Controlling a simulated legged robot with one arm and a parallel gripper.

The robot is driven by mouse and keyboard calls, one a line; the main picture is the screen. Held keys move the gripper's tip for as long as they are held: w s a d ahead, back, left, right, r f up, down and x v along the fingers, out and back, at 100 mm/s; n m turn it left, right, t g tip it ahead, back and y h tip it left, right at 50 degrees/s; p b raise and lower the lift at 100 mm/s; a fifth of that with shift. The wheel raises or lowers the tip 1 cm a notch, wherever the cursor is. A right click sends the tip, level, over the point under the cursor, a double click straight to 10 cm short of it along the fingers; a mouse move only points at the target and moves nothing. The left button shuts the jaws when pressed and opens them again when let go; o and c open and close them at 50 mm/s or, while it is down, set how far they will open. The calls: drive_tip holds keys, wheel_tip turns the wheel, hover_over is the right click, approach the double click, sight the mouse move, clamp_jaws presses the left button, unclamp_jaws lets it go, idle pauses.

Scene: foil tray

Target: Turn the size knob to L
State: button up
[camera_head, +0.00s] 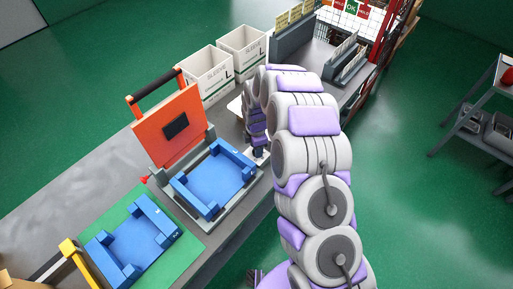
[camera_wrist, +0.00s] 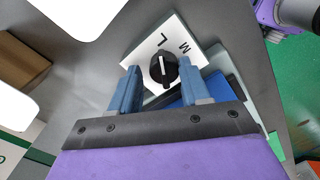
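In the wrist view a black round knob (camera_wrist: 164,70) with a white line sits on a white plate (camera_wrist: 150,45) marked L and M. The line runs nearly up and down in the picture, roughly in line with the L; M is up and to the right. My gripper (camera_wrist: 159,66) has its two blue fingers apart, one on each side of the knob, with gaps showing between them and it. In the head view the white plate (camera_head: 236,105) shows in part beside my arm, and the knob is hidden behind the arm.
An orange-lidded press (camera_head: 170,125) with a blue cradle (camera_head: 214,178) stands beside the arm on the grey bench. A second blue cradle (camera_head: 133,243) lies on a green mat. Two white sleeve bins (camera_head: 207,75) and a grey rack (camera_head: 292,38) stand behind.

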drive_tip(key=o, duration=0.3)
drive_tip(key=shift+s+f, duration=0.1)
wheel_tip(320, 180, up, 17)
drive_tip(key=p, duration=0.1)
drive_tip(key=shift+a, duration=0.15)
idle(0.7)
